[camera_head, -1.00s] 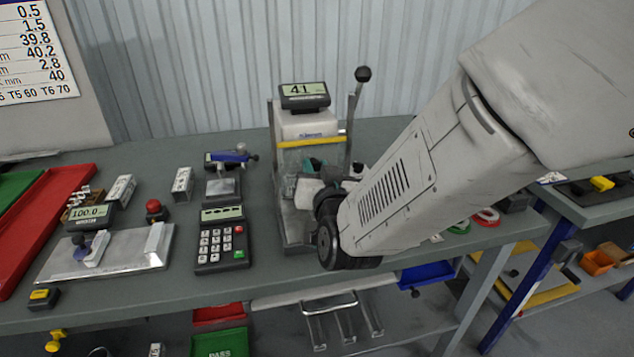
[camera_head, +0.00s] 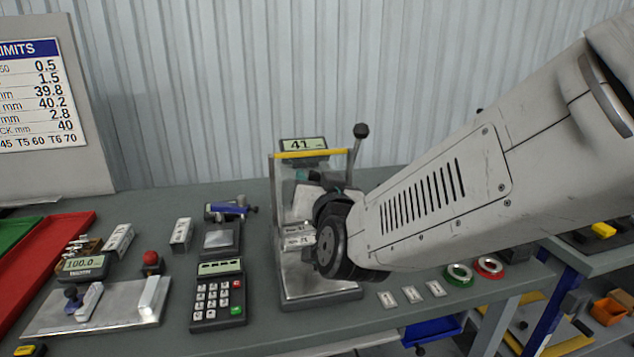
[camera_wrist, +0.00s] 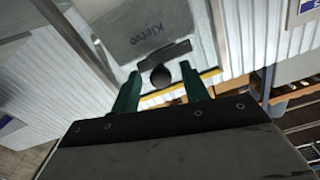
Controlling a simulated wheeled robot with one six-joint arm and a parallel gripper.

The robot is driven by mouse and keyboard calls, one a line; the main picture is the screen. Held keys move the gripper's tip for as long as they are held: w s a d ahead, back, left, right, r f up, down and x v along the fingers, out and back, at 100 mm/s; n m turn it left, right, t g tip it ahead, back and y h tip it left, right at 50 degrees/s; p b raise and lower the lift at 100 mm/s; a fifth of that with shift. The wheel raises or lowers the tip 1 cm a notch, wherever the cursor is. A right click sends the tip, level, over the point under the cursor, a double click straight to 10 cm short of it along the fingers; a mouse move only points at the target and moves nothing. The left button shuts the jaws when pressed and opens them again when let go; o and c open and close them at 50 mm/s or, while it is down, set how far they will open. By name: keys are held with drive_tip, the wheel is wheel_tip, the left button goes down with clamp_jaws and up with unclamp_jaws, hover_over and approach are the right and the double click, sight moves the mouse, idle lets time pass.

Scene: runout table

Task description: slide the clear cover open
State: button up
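The clear cover (camera_head: 285,190) stands on the front of the test machine, with a yellow strip (camera_head: 303,153) along its top edge. The strip is now just below the machine's display (camera_head: 303,144), which reads 41. My gripper (camera_head: 325,180) is at the cover, largely hidden behind my wrist in the head view. In the wrist view its two green fingers (camera_wrist: 161,72) are apart, either side of a dark round knob (camera_wrist: 160,77), with gaps showing. The yellow strip (camera_wrist: 180,92) runs across behind the fingers. Contact with the cover cannot be told.
A lever with a black ball (camera_head: 361,131) rises right of the machine. A keypad (camera_head: 218,300) and a small blue-topped device (camera_head: 226,212) stand left of it. Metal plates (camera_head: 412,294) and green and red rings (camera_head: 473,272) lie to the right.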

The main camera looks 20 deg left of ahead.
drive_tip(key=v, duration=0.8)
drive_tip(key=shift+a, duration=0.1)
drive_tip(key=s+a+f+n+g, duration=0.1)
drive_tip(key=s+f+n+g, duration=0.15)
drive_tip(key=f+g, duration=0.35)
drive_tip(key=s+d+f+g+h, duration=0.35)
drive_tip(key=s+d+f, duration=0.2)
drive_tip(key=d, duration=0.25)
drive_tip(key=s+d+r+m+g+h, duration=0.1)
drive_tip(key=s+d+r+m+h, duration=0.1)
drive_tip(key=d, duration=0.9)
drive_tip(key=s+d+r+m+g+h, duration=0.2)
drive_tip(key=s+d, duration=0.3)
drive_tip(key=d, duration=0.6)
drive_tip(key=s+d+r+m+g+h, duration=0.1)
drive_tip(key=s+d, duration=0.3)
drive_tip(key=d, duration=0.8)
drive_tip(key=shift+s+r+m+h, duration=0.25)
drive_tip(key=shift+r+m+h, duration=0.15)
drive_tip(key=shift+m+h, duration=0.2)
